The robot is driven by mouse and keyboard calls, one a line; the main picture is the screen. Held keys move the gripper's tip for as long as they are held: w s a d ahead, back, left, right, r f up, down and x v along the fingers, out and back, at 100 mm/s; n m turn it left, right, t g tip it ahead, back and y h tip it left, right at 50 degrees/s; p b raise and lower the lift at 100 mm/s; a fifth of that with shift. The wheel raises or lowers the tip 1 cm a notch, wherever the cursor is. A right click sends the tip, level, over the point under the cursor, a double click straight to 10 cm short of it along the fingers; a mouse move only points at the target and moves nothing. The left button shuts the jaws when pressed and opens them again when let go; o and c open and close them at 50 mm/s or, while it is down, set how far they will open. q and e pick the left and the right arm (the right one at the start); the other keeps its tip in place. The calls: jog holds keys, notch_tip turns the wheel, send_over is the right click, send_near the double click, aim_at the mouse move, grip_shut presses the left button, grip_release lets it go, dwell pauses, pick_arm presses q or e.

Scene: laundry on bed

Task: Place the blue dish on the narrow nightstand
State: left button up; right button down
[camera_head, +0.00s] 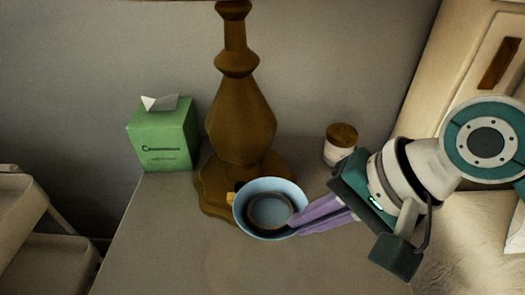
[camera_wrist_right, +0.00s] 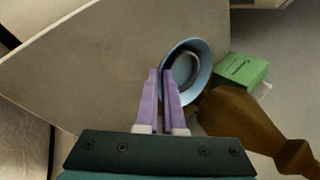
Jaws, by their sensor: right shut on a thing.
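The blue dish (camera_head: 270,208), a round bowl, is at the nightstand (camera_head: 190,235) top, in front of the brown lamp base. Whether it rests on the surface or is held just above it, I cannot tell. My right gripper (camera_head: 297,222) has its purple fingers shut on the dish's right rim. In the right wrist view the fingertips (camera_wrist_right: 162,76) meet the near rim of the dish (camera_wrist_right: 186,68), which looks tilted there. My left gripper is not in view.
A brown lamp (camera_head: 240,115) stands close behind the dish. A green tissue box (camera_head: 163,138) is at the back left and a small jar with a brown lid (camera_head: 340,145) at the back right. The front of the nightstand top is clear. Pale shelves (camera_head: 40,225) stand at the left.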

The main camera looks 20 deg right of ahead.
notch_tip(320, 180, down, 5)
jog(key=shift+r+b, duration=0.15)
jog(key=shift+b, duration=0.45)
notch_tip(320, 180, down, 4)
jog(key=shift+w+f+b, duration=0.1)
jog(key=shift+f+b, duration=0.05)
jog(key=shift+b, duration=0.9)
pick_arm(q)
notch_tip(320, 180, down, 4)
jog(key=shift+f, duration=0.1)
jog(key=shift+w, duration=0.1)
pick_arm(e)
jog(key=c, duration=1.5)
grip_release()
jog(key=shift+f, duration=0.15)
jog(key=shift+o, duration=0.9)
